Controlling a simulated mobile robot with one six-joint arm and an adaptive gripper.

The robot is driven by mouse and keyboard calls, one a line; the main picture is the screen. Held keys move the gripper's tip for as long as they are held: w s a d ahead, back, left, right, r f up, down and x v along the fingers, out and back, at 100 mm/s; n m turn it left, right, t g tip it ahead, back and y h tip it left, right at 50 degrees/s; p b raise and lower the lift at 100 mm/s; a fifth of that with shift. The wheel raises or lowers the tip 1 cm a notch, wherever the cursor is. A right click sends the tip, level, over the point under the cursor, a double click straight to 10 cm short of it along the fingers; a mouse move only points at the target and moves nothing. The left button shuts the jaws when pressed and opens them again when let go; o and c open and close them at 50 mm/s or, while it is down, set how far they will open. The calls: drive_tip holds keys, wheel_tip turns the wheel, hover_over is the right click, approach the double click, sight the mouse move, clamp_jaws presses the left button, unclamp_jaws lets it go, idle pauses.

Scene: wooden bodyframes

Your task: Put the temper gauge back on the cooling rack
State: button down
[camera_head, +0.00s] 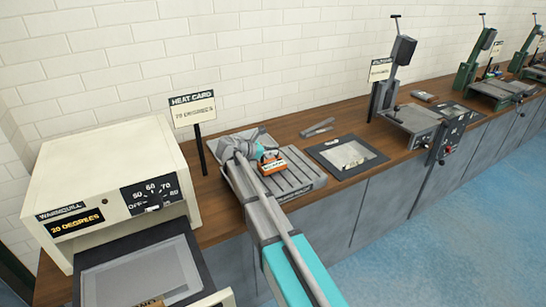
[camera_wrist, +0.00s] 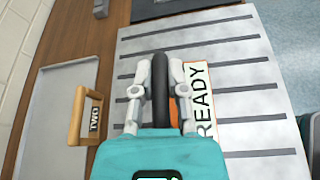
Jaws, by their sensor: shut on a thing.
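The temper gauge (camera_head: 271,167) is an orange block with a white label. In the wrist view its label (camera_wrist: 202,100) reads READY, with an orange edge. My gripper (camera_wrist: 160,90) is shut on a dark upright part that appears to be the gauge's handle. The cooling rack (camera_head: 298,185) is a grey slotted plate on the wooden counter, and its slots (camera_wrist: 245,65) fill much of the wrist view. The gauge is over the rack. I cannot tell whether its underside touches the slats. My gripper hides part of it.
The cream Warmquill oven (camera_head: 105,175), with its drawer (camera_head: 140,272) out, stands left. A black-framed panel (camera_head: 325,156) lies right of the rack, with machines beyond. A grey tray (camera_wrist: 55,100) with a wooden TWO handle (camera_wrist: 76,115) lies on the rack's wall side.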

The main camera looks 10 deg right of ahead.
sight(259, 165)
drive_tip(key=shift+f, duration=0.45)
drive_tip(key=c, duration=0.7)
unclamp_jaws()
drive_tip(key=shift+o, duration=0.2)
drive_tip(key=shift+r, duration=0.1)
drive_tip(key=p+v, duration=0.2)
drive_tip(key=v, duration=0.4)
drive_tip(key=shift+s, duration=0.1)
drive_tip(key=shift+s+a+r+p, duration=0.25)
drive_tip(key=shift+a+p, duration=0.05)
drive_tip(key=shift+a, duration=0.3)
